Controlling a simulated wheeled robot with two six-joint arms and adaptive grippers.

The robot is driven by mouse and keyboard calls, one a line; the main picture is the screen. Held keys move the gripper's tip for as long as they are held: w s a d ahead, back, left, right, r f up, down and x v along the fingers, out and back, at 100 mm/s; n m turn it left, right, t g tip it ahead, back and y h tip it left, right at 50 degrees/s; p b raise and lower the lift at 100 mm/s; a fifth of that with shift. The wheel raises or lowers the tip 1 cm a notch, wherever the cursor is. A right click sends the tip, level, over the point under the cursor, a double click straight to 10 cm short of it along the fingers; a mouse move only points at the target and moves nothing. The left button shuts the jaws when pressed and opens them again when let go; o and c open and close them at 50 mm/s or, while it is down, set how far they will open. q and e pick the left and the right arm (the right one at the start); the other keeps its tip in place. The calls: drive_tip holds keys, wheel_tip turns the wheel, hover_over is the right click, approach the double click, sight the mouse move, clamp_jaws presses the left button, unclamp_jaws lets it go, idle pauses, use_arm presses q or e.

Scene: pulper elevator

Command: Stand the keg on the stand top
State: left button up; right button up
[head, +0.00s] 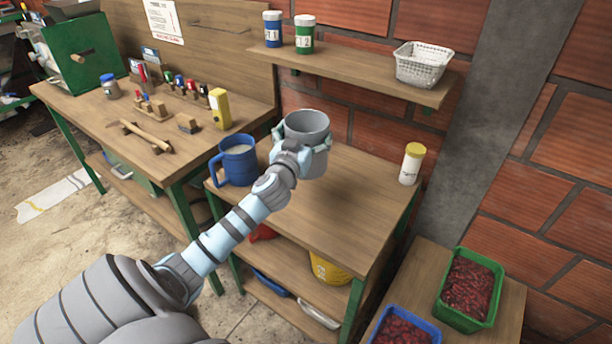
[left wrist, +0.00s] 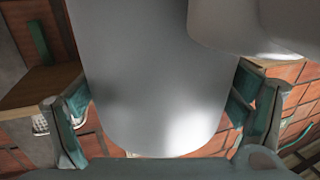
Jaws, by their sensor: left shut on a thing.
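The grey keg (head: 316,162), a round vessel that looks open at the top, is upright over the back part of the wooden stand top (head: 335,222). I cannot tell whether its base touches the wood. My left gripper (head: 303,138) is shut around the keg's upper side, hiding part of its front. In the left wrist view the keg's smooth grey wall (left wrist: 155,85) fills the space between the two fingers (left wrist: 160,120). A second grey shape at the upper right there is unclear. My right gripper is not in view.
A blue mug (head: 238,163) stands left of the keg on the stand top. A white jar with a yellow lid (head: 411,164) stands at its right. A shelf (head: 360,76) with two tins and a basket hangs behind. The stand top's front and middle are clear.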

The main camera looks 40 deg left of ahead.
use_arm(q)
wheel_tip(320, 180, down, 13)
drive_tip(key=b, duration=0.5)
drive_tip(key=shift+r, duration=0.15)
drive_tip(key=o, duration=1.7)
drive_tip(key=shift+c, duration=0.2)
drive_tip(key=v, duration=1.2)
